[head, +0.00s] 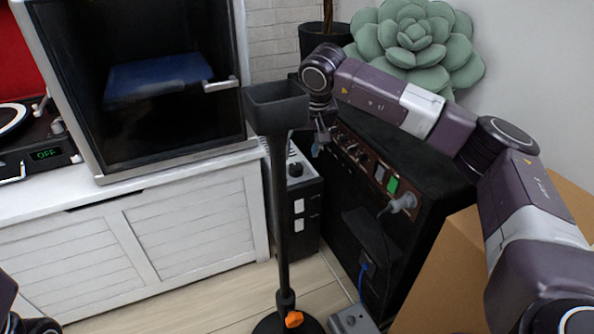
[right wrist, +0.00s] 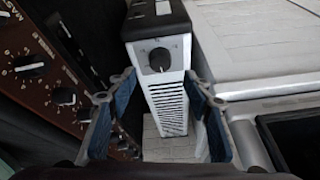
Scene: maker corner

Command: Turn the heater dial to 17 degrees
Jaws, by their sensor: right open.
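The heater (head: 309,187) is a narrow white and dark box standing between the white cabinet and the black amplifier. Its black round dial (head: 295,170) sits near the top. In the right wrist view the heater's slatted face (right wrist: 166,100) and the dial (right wrist: 159,60) are plain, but the degree marks are too small to read. My right gripper (head: 319,143) is above and to the right of the dial in the head view. In the right wrist view it (right wrist: 157,122) is open and empty, with the dial beyond its fingertips and not touched. My left gripper does not show.
The black amplifier (head: 345,215) with knobs stands close on the right. A dark stand with a tray top (head: 278,105) rises in front of the heater. The white cabinet (head: 165,235) bears a glass-doored box (head: 150,150) with a projecting handle. A large succulent (head: 415,45) is behind.

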